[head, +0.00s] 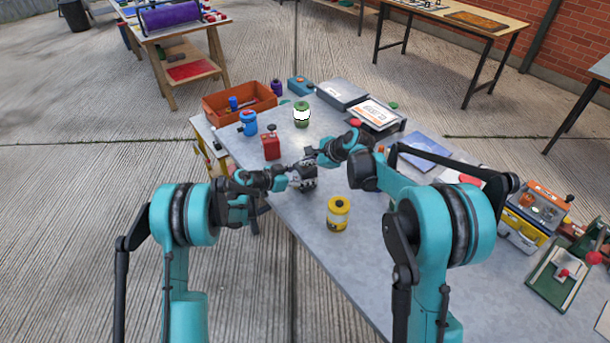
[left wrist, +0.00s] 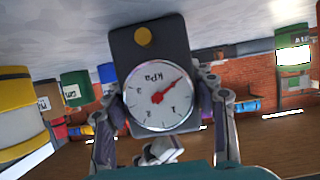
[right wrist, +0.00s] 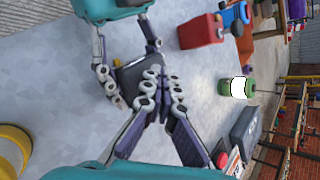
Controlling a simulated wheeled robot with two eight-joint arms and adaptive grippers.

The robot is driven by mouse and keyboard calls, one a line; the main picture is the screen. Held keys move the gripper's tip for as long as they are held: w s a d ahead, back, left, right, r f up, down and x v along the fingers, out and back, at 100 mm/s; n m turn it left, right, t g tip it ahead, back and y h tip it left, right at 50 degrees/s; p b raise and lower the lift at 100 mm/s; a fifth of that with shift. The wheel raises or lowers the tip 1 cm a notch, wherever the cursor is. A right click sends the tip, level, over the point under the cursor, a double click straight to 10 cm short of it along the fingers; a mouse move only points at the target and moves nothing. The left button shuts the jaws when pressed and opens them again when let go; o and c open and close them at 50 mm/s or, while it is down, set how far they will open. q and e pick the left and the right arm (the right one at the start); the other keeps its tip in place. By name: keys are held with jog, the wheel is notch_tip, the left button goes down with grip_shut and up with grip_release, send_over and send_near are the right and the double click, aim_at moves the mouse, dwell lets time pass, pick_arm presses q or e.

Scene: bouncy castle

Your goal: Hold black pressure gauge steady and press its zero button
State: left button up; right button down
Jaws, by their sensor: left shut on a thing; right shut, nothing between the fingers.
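The black pressure gauge (left wrist: 155,75) has a white kPa dial with a red needle and a round yellow button (left wrist: 143,37). It appears upside down in the left wrist view. My left gripper (left wrist: 165,100) is shut on the gauge, one finger on each side of the body. In the head view the gauge (head: 305,172) is small, at the end of the left gripper (head: 290,178), over the table. My right gripper (right wrist: 163,78) is shut and empty, its fingertips close by the gauge (right wrist: 135,76). I cannot tell whether they touch it.
On the grey table (head: 285,220), a yellow canister (head: 338,213) stands nearer me, and a red can (head: 271,146), a blue can (head: 249,122) and a green canister (head: 302,114) stand beyond the grippers. An orange bin (head: 240,100) is at the back left. Bare tabletop surrounds the grippers.

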aim_at(307, 169)
jog(key=shift+r, duration=0.2)
jog(key=shift+r, duration=3)
pick_arm(q)
jog(key=o, duration=1.6)
